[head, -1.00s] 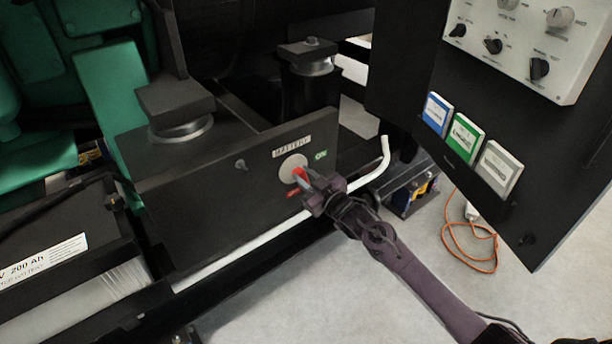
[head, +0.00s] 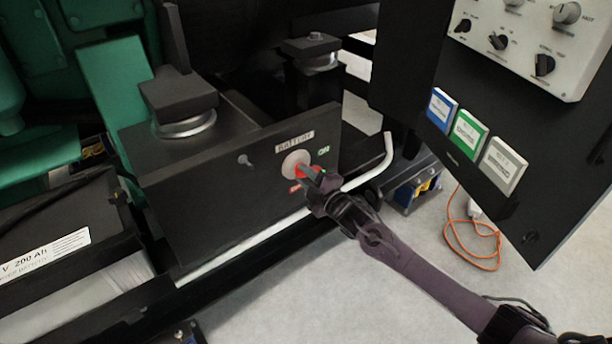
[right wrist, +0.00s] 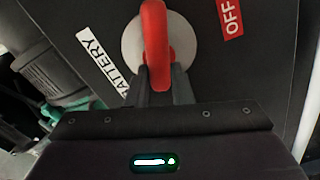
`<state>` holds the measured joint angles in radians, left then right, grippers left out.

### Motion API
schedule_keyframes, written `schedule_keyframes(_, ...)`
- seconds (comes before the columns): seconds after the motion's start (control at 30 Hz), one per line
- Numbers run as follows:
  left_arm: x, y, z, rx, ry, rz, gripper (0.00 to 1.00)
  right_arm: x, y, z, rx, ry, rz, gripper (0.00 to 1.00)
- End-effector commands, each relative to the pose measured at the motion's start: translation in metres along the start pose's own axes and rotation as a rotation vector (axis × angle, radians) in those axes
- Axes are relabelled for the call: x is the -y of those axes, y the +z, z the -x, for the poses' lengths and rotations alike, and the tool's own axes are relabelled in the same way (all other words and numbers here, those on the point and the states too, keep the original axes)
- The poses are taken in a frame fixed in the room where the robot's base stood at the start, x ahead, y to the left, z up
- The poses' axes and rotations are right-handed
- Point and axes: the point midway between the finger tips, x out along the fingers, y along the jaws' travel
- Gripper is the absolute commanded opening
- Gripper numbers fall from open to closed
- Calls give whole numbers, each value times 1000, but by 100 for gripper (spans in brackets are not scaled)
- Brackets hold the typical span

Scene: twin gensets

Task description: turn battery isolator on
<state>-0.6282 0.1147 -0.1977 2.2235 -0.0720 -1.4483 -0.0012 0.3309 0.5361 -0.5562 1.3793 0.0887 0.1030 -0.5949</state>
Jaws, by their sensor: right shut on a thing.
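The battery isolator is a red handle (head: 302,170) on a round pale disc (head: 293,160), set in a dark panel under a white BATTERY label (head: 294,140). A green ON label (head: 323,151) is to its right and a red OFF label (head: 295,188) is below it. My right gripper (head: 313,174) is at the handle. In the right wrist view the red handle (right wrist: 155,40) stands between the fingertips of my right gripper (right wrist: 159,82), which is shut on it. The OFF label (right wrist: 231,17) shows at the upper right there; the ON label is not visible there. My left gripper is not in view.
A white bent rail (head: 385,160) runs below and right of the panel. An open dark door (head: 480,195) with a control panel (head: 525,45) stands to the right. A large battery (head: 60,255) is at lower left. An orange cable (head: 470,240) lies on clear floor.

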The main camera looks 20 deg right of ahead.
Motion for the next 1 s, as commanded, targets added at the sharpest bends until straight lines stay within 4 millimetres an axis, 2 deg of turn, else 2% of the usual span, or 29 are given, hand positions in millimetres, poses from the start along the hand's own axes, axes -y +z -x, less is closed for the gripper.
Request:
schedule_keyframes(0.43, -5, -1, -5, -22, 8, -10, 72, 5, 1, 0, 0, -3, 289, 0)
schedule_keyframes(1.0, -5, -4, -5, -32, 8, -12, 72, 7, 1, 0, -1, -5, 361, 0)
